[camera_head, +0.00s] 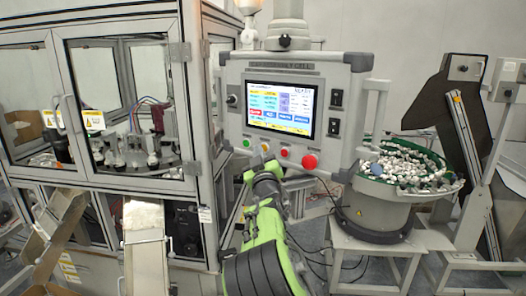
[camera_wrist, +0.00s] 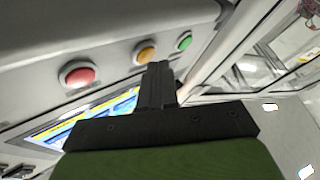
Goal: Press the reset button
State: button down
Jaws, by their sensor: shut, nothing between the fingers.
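The control panel (camera_head: 232,92) carries a row of buttons under its screen: a green button (camera_head: 247,143), a yellow-orange button (camera_head: 265,147), a small red button (camera_head: 284,153) and a large red mushroom button (camera_head: 309,161). No label is legible to tell which one is the reset button. The wrist view shows the green button (camera_wrist: 183,41), the orange button (camera_wrist: 145,53) and a red button (camera_wrist: 78,74). My gripper (camera_wrist: 158,68) is shut and empty, its tip just beside the orange button in that view. I cannot tell whether it touches the panel.
The lit screen (camera_head: 281,106) sits above the buttons. A glazed machine enclosure (camera_head: 190,90) stands close on the left. A bowl feeder (camera_head: 375,213) full of small white parts stands on the right. A dark inclined hopper (camera_head: 462,110) is farther right.

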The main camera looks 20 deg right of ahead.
jog(key=shift+s+a, duration=0.15)
jog(key=shift+a+f, duration=0.1)
jog(key=s+a+b, duration=0.4)
jog(key=shift+a, duration=0.15)
dwell(0.6)
